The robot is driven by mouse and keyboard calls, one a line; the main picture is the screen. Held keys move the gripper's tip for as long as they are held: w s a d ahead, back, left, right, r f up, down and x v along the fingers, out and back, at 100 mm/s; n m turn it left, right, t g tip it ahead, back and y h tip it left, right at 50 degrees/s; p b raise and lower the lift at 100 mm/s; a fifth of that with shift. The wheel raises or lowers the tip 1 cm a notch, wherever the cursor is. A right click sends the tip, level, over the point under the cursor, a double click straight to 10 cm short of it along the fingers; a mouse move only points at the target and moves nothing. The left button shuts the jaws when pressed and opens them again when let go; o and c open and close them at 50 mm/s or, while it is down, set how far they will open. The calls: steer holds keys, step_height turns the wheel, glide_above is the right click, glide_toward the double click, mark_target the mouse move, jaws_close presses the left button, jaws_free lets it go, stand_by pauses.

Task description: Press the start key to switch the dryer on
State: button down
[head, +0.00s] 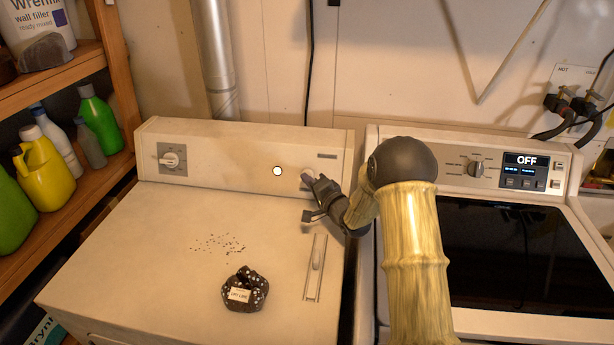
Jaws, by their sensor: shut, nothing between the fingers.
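The dryer (200,225) is the white machine on the left. Its back panel carries a dial (170,159) at the left and a round bright white spot, perhaps a button or lamp (277,171), right of the middle. My gripper (308,180) is dark, shut and empty. Its tip is at the right part of this panel, just right of the white spot, over or against a small pale round part there. I cannot tell whether it touches, and the gripper partly hides that part. No label for the start key is legible.
A dark speckled item with a label (243,290) and scattered dark crumbs (218,243) lie on the dryer top, left of a slotted strip (316,267). A second machine (510,310) at right has a display reading OFF (527,160). Shelves with bottles (99,119) border the left.

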steer(key=s, duration=0.1)
steer(key=s+r, duration=0.1)
steer(key=s, duration=0.1)
steer(key=s+a, duration=0.1)
steer(key=shift+s+r, duration=0.3)
steer(key=shift+r, duration=0.1)
steer(key=shift+d+p, duration=0.1)
steer(key=shift+p, duration=0.2)
stand_by(0.3)
